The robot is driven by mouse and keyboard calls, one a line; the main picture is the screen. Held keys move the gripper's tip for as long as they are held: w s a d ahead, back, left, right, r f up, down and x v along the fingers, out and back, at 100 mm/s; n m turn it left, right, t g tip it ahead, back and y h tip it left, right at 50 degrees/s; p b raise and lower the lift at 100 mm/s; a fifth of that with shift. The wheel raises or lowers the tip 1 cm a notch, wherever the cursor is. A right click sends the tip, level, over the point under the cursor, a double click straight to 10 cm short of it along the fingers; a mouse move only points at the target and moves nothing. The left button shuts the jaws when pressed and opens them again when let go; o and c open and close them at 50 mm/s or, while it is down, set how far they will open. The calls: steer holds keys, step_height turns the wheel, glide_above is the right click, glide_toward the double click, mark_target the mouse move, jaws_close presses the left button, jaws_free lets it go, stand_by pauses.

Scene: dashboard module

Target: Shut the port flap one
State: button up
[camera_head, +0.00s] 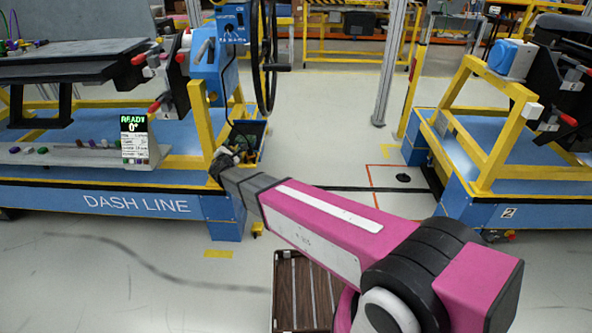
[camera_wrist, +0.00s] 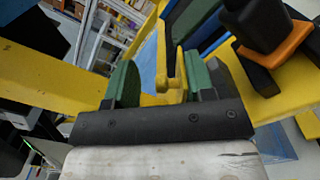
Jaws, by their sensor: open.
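I cannot pick out port flap one for certain in either view. A blue unit (camera_head: 208,62) with a white-edged side stands on the left dashboard module's frame, behind my gripper in the head view. My pink arm reaches left, and its dark end (camera_head: 230,165) is beside the yellow frame post, the gripper fingers too small to tell apart there. In the wrist view my gripper (camera_wrist: 162,82) shows two green fingers spread apart. A thin yellow bar with a knob-like end (camera_wrist: 172,88) shows between them; I cannot tell whether it touches them.
A yellow frame post (camera_head: 203,118) and blue DASH LINE base (camera_head: 140,203) stand close to the arm's end. A dark bin (camera_head: 250,135) is behind it. A black steering wheel (camera_head: 265,55) hangs above. The central floor is open; another yellow-framed station (camera_head: 490,150) stands right.

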steer(key=shift+a+r+n, duration=0.15)
steer(key=shift+a+n, duration=0.2)
steer(key=shift+n, duration=0.45)
steer(key=s, duration=1.1)
steer(key=d+f+m+g+h, duration=0.2)
steer(key=d+m+g, duration=0.3)
steer(key=d, duration=0.9)
steer(key=d+f+m+g+h, duration=0.2)
steer(key=d+m+g+h, duration=0.2)
steer(key=d+m, duration=0.5)
steer(key=shift+s+d+f+g, duration=0.15)
steer(key=shift+s+d+g, duration=0.5)
steer(key=shift+d, duration=2.65)
steer(key=shift+w+g, duration=0.25)
steer(key=shift+w, duration=0.05)
